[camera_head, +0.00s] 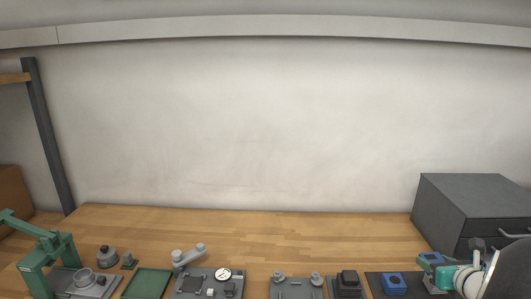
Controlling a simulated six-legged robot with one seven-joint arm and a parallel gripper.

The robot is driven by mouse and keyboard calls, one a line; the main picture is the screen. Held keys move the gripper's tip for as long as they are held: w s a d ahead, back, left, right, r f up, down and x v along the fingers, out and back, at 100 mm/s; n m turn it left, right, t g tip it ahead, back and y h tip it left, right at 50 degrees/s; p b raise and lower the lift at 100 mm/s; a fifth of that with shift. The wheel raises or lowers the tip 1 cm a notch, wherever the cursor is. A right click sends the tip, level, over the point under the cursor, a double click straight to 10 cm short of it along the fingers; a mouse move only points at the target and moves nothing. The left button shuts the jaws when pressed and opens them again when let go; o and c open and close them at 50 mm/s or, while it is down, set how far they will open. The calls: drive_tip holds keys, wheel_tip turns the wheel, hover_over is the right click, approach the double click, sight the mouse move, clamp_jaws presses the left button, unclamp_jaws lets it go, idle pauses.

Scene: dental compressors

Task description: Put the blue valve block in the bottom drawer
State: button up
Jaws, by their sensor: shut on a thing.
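My gripper (434,261), with teal fingers, is at the lower right. It is shut on a blue valve block (436,257), of which only a small part shows between the fingers. Another blue block (394,283) with a dark opening on top sits on a dark mat to the left of the gripper. The dark grey drawer cabinet (448,207) stands at the right, behind the gripper. One drawer front with a light handle (514,235) shows; the bottom drawer is hidden by my arm and the frame edge.
A green press (45,255), a green tray (147,284), a grey plate with a dial gauge (223,274), a grey fixture (297,287) and a dark block (348,281) line the front of the wooden bench (255,224). The bench behind them is clear to the wall.

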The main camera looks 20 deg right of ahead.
drive_tip(key=w+a+f+n+y, duration=0.2)
drive_tip(key=w+a, duration=0.4)
drive_tip(key=a, duration=0.4)
drive_tip(key=w+a+f+n+y, duration=0.1)
drive_tip(key=w+a, duration=0.4)
drive_tip(key=a, duration=0.4)
drive_tip(key=w+a+f+n+y, duration=0.2)
drive_tip(key=w+a, duration=0.4)
drive_tip(key=a, duration=0.4)
drive_tip(key=a+f+n+y, duration=0.1)
drive_tip(key=a+f+y, duration=0.1)
drive_tip(key=a, duration=1)
drive_tip(key=shift+a+f, duration=0.4)
